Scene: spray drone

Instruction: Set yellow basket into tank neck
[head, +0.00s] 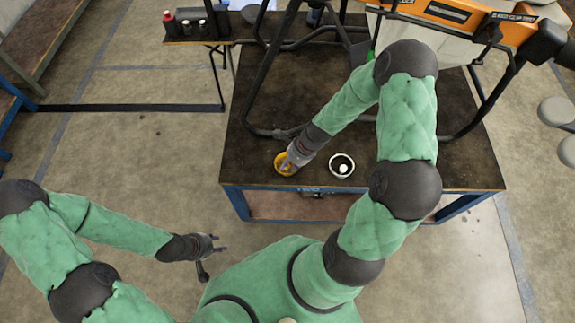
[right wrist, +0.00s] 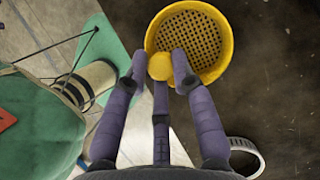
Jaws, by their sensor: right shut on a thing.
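The yellow basket (head: 279,164) is a round mesh cup near the front edge of the dark table, left of centre. In the right wrist view the basket (right wrist: 196,43) shows its perforated bottom and a round yellow knob on its near rim. My right gripper (head: 291,164) is shut on it, and its purple fingertips (right wrist: 164,68) close around the knob. I cannot tell whether the basket touches the table. A whitish tank (head: 425,42) is part of the drone at the upper right; its neck is not clearly visible. My left gripper (head: 212,252) is open and empty, in front of the table.
A white ring-shaped cap (head: 334,174) lies on the table (head: 255,135) right of the basket; it also shows in the right wrist view (right wrist: 240,142). The drone's dark tubular frame (head: 262,85) stands on the table behind. A side shelf (head: 200,40) holds small bottles.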

